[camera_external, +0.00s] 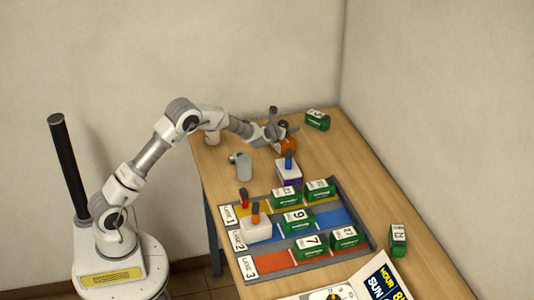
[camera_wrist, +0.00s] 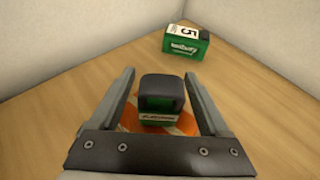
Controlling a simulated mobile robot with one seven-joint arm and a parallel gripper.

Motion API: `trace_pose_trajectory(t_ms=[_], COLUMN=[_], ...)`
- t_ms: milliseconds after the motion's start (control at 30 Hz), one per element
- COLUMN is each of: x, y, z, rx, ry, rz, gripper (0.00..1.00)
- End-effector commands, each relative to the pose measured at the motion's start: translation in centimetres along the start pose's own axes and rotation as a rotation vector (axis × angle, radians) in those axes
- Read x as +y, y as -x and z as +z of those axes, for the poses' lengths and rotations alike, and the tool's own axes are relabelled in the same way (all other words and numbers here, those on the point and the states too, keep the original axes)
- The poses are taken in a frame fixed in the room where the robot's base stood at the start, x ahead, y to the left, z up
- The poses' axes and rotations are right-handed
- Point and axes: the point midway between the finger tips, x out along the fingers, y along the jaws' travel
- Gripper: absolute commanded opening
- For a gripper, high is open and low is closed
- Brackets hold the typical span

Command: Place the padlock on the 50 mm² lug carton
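My gripper (camera_wrist: 158,75) is at the far part of the table, fingers apart on either side of a small dark-topped block (camera_wrist: 161,88) with a green panel and a white label. I cannot tell what it is; no shackle shows. An orange and white thing (camera_wrist: 128,118) lies under or behind it, also seen beside my gripper (camera_external: 283,130) in the external view (camera_external: 287,147). A blue padlock-like piece (camera_external: 289,159) stands on a white and purple carton (camera_external: 289,175). An orange-red one (camera_external: 256,212) is on a white carton (camera_external: 256,231). A red one (camera_external: 244,197) stands behind it. Carton sizes are unreadable.
A lane mat (camera_external: 343,203) holds several green numbered boxes (camera_external: 298,219). Loose green boxes stand at the back (camera_external: 317,120) and right (camera_external: 398,240). A grey-green container (camera_external: 243,166) and a pale cup (camera_external: 212,138) are near the left edge. Printed sheets (camera_external: 370,285) are in front.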

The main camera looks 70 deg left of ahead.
Motion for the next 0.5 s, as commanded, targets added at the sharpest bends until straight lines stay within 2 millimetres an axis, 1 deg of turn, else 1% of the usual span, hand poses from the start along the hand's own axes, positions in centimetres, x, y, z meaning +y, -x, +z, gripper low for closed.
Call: trace_pose_trajectory(t_ms=[200, 333, 467, 500], x=[0.0, 0.0, -0.1, 0.0], y=[0.0, 0.2, 1.9, 2.6], z=[0.1, 0.5, 0.3, 0.3], rx=[0.0, 0.0, -0.001, -0.001], ry=[0.0, 0.0, 0.0, 0.0], rz=[0.0, 0.0, -0.001, -0.001], gripper=[0.8, 0.8, 0.8, 0.8])
